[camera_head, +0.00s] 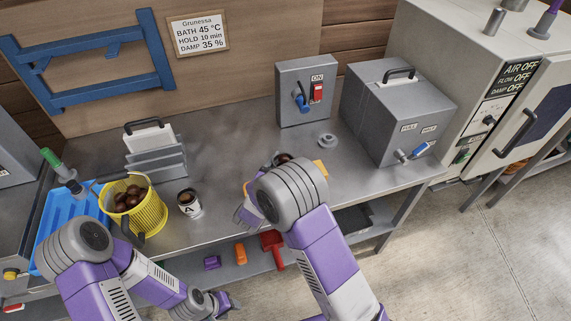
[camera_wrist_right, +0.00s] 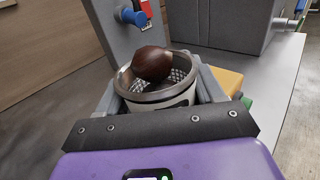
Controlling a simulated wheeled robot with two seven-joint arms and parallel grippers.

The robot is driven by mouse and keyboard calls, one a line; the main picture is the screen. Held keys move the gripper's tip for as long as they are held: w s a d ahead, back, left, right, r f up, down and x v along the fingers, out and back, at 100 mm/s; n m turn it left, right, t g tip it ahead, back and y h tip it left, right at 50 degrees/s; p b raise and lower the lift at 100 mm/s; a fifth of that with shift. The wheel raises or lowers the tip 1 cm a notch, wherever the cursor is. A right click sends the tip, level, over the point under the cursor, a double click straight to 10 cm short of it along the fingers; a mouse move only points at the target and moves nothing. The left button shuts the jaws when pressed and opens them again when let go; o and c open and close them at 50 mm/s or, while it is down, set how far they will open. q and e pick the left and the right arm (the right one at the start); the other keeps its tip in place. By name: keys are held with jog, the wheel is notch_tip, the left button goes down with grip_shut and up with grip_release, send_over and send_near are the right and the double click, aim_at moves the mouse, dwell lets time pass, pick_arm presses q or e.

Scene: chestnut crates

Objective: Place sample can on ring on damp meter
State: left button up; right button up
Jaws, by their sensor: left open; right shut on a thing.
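My right gripper (camera_wrist_right: 172,95) is shut on the sample can (camera_wrist_right: 160,97), a metal cup with a perforated inside and a pale outer band. A brown chestnut (camera_wrist_right: 153,63) sits in its mouth. In the head view my right arm hides most of the can, and only the dark chestnut top (camera_head: 283,158) shows. A yellow block (camera_wrist_right: 228,80), perhaps part of the damp meter, is just right of and beyond the can. It also shows beside my arm in the head view (camera_head: 321,167). I cannot make out its ring.
A small grey round piece (camera_head: 327,141) lies on the bench behind. A switch box (camera_head: 291,92) and a grey box with a handle (camera_head: 390,115) stand at the back. A white cup marked A (camera_head: 190,210) and a yellow chestnut basket (camera_head: 150,213) stand left.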

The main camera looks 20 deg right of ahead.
jog(key=shift+f, duration=0.15)
jog(key=o, duration=1.1)
jog(key=shift+r, duration=0.2)
jog(key=shift+s+a+r, duration=0.1)
jog(key=shift+s+a, duration=0.1)
jog(key=shift+a, duration=0.05)
jog(key=p+v, duration=0.1)
jog(key=v, duration=1)
jog(key=shift+s+a, duration=0.15)
jog(key=shift+s, duration=0.05)
